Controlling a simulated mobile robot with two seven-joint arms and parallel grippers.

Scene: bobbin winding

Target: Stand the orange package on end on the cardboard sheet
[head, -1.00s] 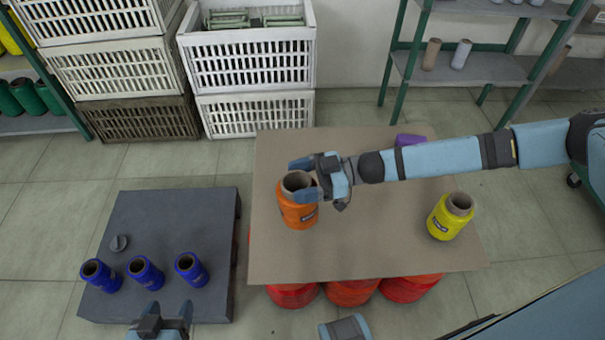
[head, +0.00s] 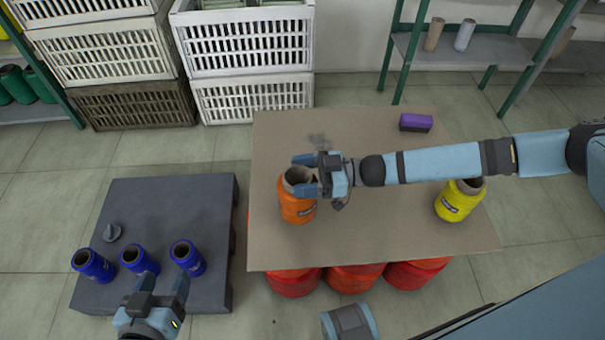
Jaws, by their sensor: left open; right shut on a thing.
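The orange package (head: 296,208) is a wrapped bobbin with a brown hollow core showing at its top. It is upright on the left part of the cardboard sheet (head: 360,240), and I cannot tell whether its base touches the sheet. My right gripper (head: 303,174) is shut on its upper end, its fingers covering part of the core. My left gripper (head: 160,285) is open and empty at the bottom left, close to the blue packages (head: 186,258) on the dark pallet.
A yellow package (head: 457,203) stands at the sheet's right, partly behind my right arm. Red packages (head: 352,278) support the sheet. Crates (head: 255,95) stand behind.

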